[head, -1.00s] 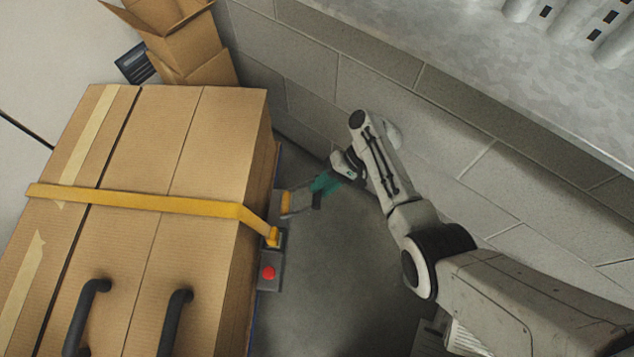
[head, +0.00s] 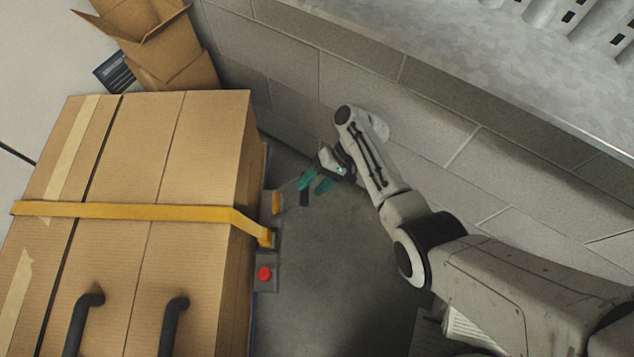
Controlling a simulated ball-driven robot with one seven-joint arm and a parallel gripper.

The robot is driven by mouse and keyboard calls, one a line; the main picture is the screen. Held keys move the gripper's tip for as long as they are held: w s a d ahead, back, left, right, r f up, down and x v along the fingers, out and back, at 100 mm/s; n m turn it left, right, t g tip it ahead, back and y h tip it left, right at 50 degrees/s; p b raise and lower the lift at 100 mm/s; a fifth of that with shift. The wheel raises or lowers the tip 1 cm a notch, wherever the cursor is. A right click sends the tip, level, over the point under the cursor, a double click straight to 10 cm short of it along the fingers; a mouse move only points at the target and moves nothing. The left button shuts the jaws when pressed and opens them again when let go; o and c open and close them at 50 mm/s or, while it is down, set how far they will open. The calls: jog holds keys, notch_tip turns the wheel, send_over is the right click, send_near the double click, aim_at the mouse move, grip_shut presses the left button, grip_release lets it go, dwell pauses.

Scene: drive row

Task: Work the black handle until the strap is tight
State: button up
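A yellow strap (head: 130,211) runs across the top of the cardboard boxes (head: 190,150) and down their right side to a grey ratchet (head: 272,240). The strap looks flat against the box tops. A black handle (head: 304,198) shows at the end of thin bars reaching right from the ratchet. My gripper (head: 312,186), with green fingers, is at the black handle, beside the boxes' right side. The picture is too small to tell whether the fingers are closed on it.
A red button (head: 264,273) sits on a grey plate below the ratchet. A block wall (head: 400,130) stands close behind my arm. Open cartons (head: 165,50) stand at the back left. Two dark curved handles (head: 172,320) rise at the front. Grey floor (head: 330,270) lies clear between boxes and arm.

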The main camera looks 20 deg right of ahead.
jog(key=s+d+r+p, duration=0.1)
jog(key=s+r+p, duration=0.9)
jog(key=s+r, duration=0.3)
jog(key=shift+s+p, duration=0.3)
jog(key=shift+s, duration=0.2)
jog(key=s+d+r+n+t+h, duration=0.2)
jog(key=s+d+r+h, duration=0.7)
jog(key=s+d+r, duration=0.1)
jog(key=shift+s+d+n+h, duration=0.3)
jog(key=shift+s+d+h, duration=0.1)
jog(key=shift+s+d, duration=0.65)
jog(key=r+p, duration=1.4)
jog(key=shift+w+d+r, duration=0.15)
jog(key=shift+w+r, duration=0.05)
jog(key=shift+r, duration=0.1)
jog(key=shift+f, duration=0.1)
